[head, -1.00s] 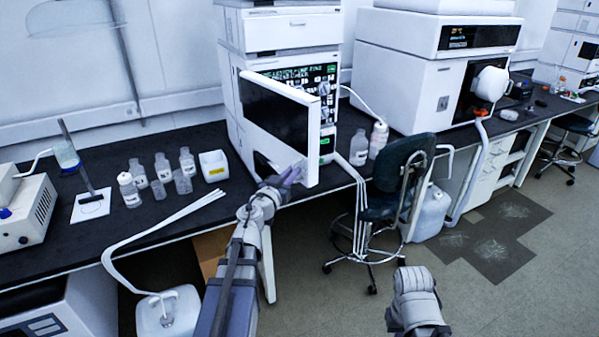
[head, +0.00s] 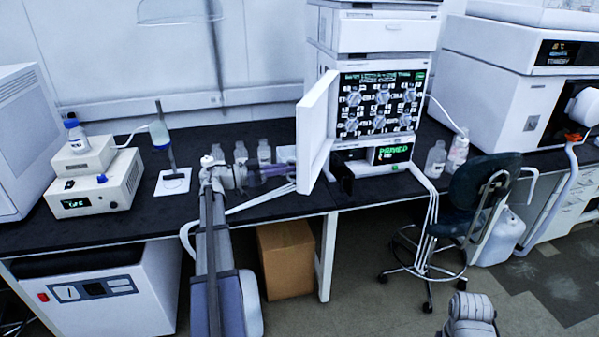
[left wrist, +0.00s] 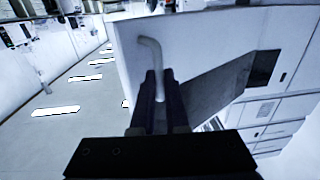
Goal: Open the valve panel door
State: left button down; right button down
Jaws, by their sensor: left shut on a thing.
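The valve panel door (head: 317,118) is white and stands swung out to the left of the instrument stack, seen at a steep angle in the head view. The valve panel (head: 380,104) behind it is uncovered and shows several round valves. My left gripper (head: 277,172) is beside the lower part of the door. In the left wrist view my left gripper (left wrist: 160,86) is shut on the door's bent grey handle (left wrist: 151,50), with the white door face (left wrist: 205,45) beyond. Only part of my right arm shows at the bottom right; its jaws are not visible.
Several clear bottles (head: 264,152) stand on the black bench (head: 95,229) behind my left arm. A stool (head: 480,195) stands right of the stack. A cardboard box (head: 286,258) is under the bench. A small white device (head: 97,187) stands at left.

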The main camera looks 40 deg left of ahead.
pick_arm(q)
jog(key=shift+w+a, duration=0.2)
jog(key=shift+a, duration=0.5)
jog(key=shift+d, duration=0.1)
jog(key=c, duration=1.3)
grip_release()
jog(key=shift+f, duration=0.1)
jog(key=shift+o, duration=0.7)
jog(key=shift+w+f, duration=0.1)
jog(key=shift+w, duration=0.1)
jog(key=shift+o, duration=1.2)
jog(key=shift+s, duration=0.1)
jog(key=shift+s, duration=0.1)
